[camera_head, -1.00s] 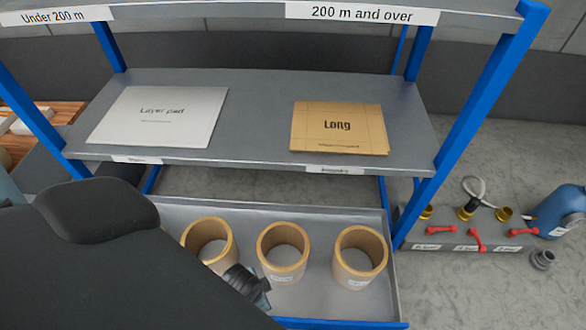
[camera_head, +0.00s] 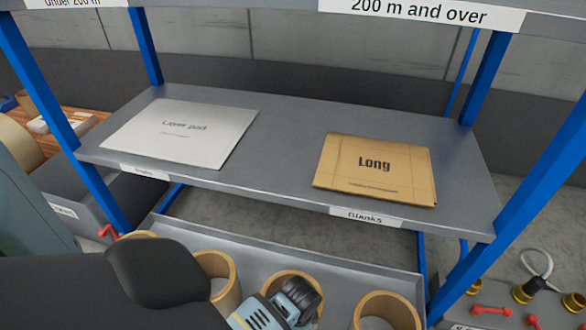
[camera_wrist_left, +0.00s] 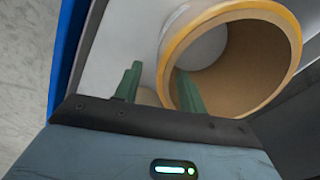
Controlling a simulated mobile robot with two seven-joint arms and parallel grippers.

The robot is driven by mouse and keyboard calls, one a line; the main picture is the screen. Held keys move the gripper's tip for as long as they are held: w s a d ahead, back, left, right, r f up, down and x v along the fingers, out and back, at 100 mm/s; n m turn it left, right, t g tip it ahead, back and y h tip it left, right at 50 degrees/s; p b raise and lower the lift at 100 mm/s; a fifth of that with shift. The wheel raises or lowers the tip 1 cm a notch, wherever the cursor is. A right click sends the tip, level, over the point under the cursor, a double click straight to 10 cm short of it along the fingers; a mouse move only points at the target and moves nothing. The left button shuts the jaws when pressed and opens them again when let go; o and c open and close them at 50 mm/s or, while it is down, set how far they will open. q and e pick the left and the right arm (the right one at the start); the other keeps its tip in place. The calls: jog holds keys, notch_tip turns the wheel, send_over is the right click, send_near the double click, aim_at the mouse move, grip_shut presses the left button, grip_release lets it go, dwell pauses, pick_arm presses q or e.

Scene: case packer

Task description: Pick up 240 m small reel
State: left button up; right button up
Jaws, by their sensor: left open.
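Several tan, thick-walled reels stand upright in the lower tray of the rack: a left one (camera_head: 217,270), a middle one (camera_head: 318,284) and a right one (camera_head: 388,303), with part of another (camera_head: 141,233) behind my arm. Their lengths cannot be read, so I cannot tell which is 240 m. My left gripper (camera_head: 290,305) is over the middle reel in the head view; its fingertips are hidden there. In the left wrist view the gripper (camera_wrist_left: 160,72) is open, with one finger overlapping the near rim of a reel (camera_wrist_left: 285,35) and the other outside it. Contact cannot be told.
The shelf above (camera_head: 280,140) bears a white layer pad (camera_head: 180,132) and a brown "Long" blank (camera_head: 376,170). Blue posts (camera_head: 520,225) flank the tray. A grey holder with red handles (camera_head: 490,310) stands at right.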

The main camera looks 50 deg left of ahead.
pick_arm(q)
jog(key=shift+f, duration=0.2)
pick_arm(e)
jog(key=shift+s+f, duration=0.2)
jog(key=shift+f, duration=0.1)
pick_arm(q)
jog(key=shift+s+a+f+b, duration=0.1)
jog(key=shift+f+b, duration=0.3)
jog(key=shift+f, duration=0.15)
jog(key=f+b, duration=0.1)
jog(key=f, duration=0.1)
jog(key=f+b, duration=0.1)
jog(key=f, duration=0.1)
jog(key=shift+s+a, duration=0.1)
jog(key=shift+a, duration=0.1)
pick_arm(e)
jog(key=f, duration=0.3)
jog(key=shift+w+f, duration=0.25)
jog(key=shift+f, duration=0.05)
pick_arm(q)
jog(key=c, duration=0.5)
grip_shut()
pick_arm(e)
jog(key=shift+s+r+g, duration=0.1)
jog(key=shift+s+g, duration=0.2)
jog(key=shift+s, duration=0.15)
